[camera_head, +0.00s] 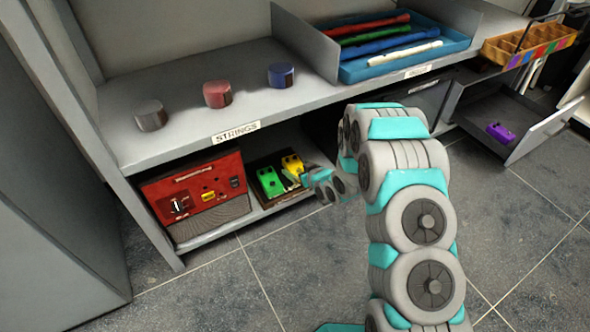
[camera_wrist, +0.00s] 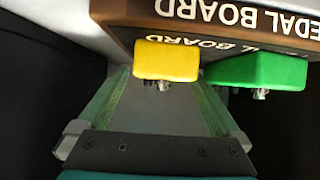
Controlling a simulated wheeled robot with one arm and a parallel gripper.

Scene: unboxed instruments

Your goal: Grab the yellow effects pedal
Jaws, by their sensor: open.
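The yellow effects pedal (camera_head: 291,164) stands on a dark brown pedal board on the lower shelf, just right of a green pedal (camera_head: 269,181). My gripper (camera_head: 304,178) is at the pedal's right front, partly covering it. In the wrist view, the yellow pedal (camera_wrist: 166,60) appears ahead, between the far ends of the open fingers (camera_wrist: 160,84). The green pedal (camera_wrist: 258,71) is to its right there, beyond the right finger. I cannot tell whether either finger touches the yellow pedal. Nothing is held.
The pedal board (camera_wrist: 215,14) shows its lettering upside down in the wrist view. A red amplifier (camera_head: 198,196) stands left of the pedals. The upper shelf (camera_head: 190,100) lies overhead. An open drawer with a purple pedal (camera_head: 500,133) is at right. The floor in front is clear.

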